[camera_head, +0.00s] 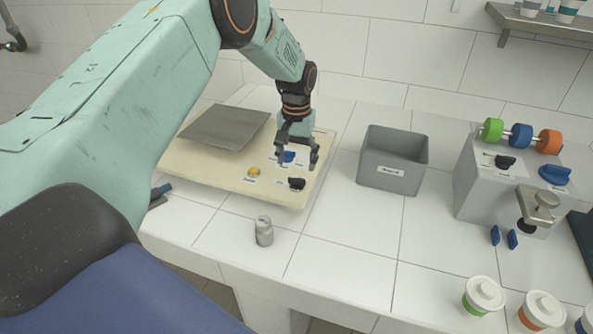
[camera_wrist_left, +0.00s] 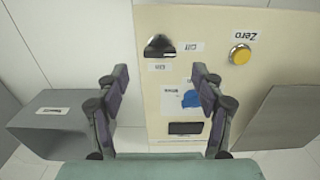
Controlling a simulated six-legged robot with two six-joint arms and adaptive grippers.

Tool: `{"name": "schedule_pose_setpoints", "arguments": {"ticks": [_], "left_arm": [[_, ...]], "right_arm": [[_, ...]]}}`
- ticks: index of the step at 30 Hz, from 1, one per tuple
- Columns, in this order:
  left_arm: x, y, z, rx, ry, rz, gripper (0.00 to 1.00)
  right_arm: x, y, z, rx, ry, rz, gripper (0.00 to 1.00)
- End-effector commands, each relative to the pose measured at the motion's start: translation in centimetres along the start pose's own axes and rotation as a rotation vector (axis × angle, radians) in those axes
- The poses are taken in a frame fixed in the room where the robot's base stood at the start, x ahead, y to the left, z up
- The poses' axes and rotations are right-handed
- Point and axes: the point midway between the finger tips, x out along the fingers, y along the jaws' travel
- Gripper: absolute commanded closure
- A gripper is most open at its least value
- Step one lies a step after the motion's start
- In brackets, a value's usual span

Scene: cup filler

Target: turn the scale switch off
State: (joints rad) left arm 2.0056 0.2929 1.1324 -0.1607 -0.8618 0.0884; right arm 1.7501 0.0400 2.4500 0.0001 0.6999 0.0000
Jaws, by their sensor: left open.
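The scale (camera_head: 215,170) is a cream board with a grey plate, and its panel (camera_wrist_left: 220,20) fills the middle of the left wrist view. The black scale switch (camera_head: 297,183) is near its front right corner; in the wrist view the switch (camera_wrist_left: 159,46) sits beside small On and Off labels, upside down there. My left gripper (camera_head: 299,163) is open and empty above the panel, pointing down, around and above a blue knob (camera_head: 288,157). In the wrist view the fingers (camera_wrist_left: 160,75) are spread apart, with the black switch beyond the tips. My right gripper is not in view.
A yellow Zero button (camera_head: 254,171) is left of the switch. A grey bin (camera_head: 393,168) stands right of the scale, and a grey dispenser box (camera_head: 490,190) farther right. A small metal cylinder (camera_head: 263,231) stands in front. Lidded cups (camera_head: 484,296) are front right.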

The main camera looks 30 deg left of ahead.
Motion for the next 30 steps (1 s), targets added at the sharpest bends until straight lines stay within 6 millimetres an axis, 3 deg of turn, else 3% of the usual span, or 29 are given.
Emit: {"name": "schedule_pose_setpoints", "arguments": {"ticks": [6, 12, 30], "left_arm": [[-4.2, 0.0, 0.0, -0.001, 0.002, 0.000, 0.32], [-6.1, 0.0, 0.0, -0.001, 0.001, 0.000, 0.32], [-6.4, 0.0, 0.0, -0.001, 0.000, 0.000, 0.32]], "right_arm": [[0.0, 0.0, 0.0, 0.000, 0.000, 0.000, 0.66], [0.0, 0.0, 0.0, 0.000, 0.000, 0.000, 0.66], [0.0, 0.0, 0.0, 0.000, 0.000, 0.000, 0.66]]}}
